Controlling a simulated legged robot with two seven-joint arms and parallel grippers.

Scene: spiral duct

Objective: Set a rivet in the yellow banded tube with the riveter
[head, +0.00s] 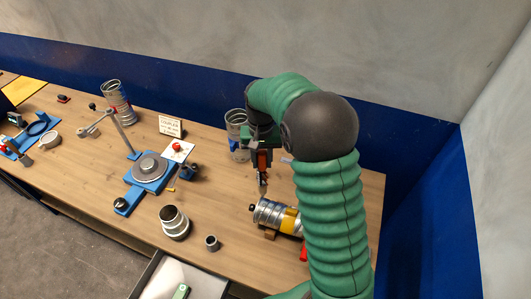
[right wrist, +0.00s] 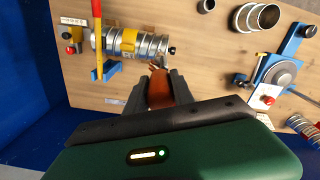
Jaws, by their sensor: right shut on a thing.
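The yellow banded tube (head: 267,212) is a ribbed silver duct lying on its side on a low support near the right end of the bench. Its yellow band (head: 290,221) is partly hidden by my arm in the head view. In the right wrist view the tube (right wrist: 149,44) lies beyond my fingers. My right gripper (head: 262,146) is shut on the riveter (head: 263,161), an orange-red tool whose nose points down over the tube's left end. The riveter also shows between my fingers (right wrist: 160,90); whether its nose touches the tube I cannot tell. My left gripper is not in view.
A red-and-yellow lever (right wrist: 97,40) stands beside the tube. A blue turntable fixture (head: 150,170) is at mid-bench, with a stepped metal piece (head: 174,222) and small cup (head: 211,243) in front. A banded duct (head: 235,130) stands behind my gripper. Bare wood lies between turntable and tube.

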